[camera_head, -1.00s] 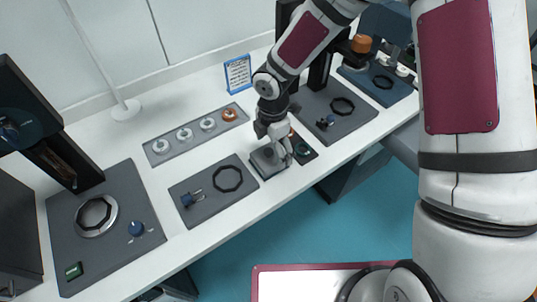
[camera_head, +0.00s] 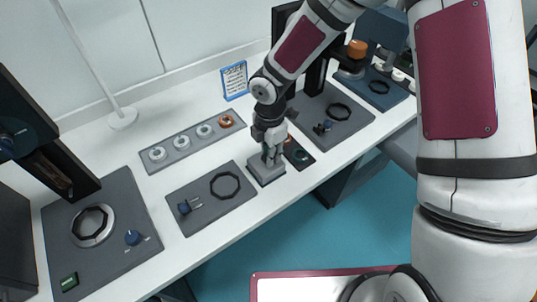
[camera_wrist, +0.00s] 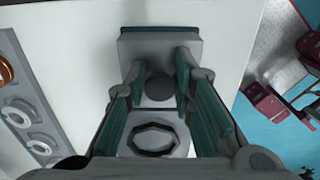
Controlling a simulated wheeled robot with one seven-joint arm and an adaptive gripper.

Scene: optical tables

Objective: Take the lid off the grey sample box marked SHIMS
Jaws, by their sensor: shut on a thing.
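The grey sample box (camera_head: 264,174) sits on the white table near its front edge, right of a plate with a black ring. Its marking is not readable. My gripper (camera_head: 270,154) points down from above onto the box. In the wrist view a dark round knob (camera_wrist: 157,90) shows between the two green-padded fingers of my gripper (camera_wrist: 165,75), which are shut on it. A grey block-like surface (camera_wrist: 158,47) shows beyond the fingers. I cannot tell whether the lid is apart from the box; the fingers hide the seam.
A plate with a black ring and blue knob (camera_head: 210,205) lies left of the box. A small dark panel (camera_head: 298,153) is close on the right. A tray of washers (camera_head: 165,166) lies behind. A blue sign (camera_head: 234,80) stands at the back.

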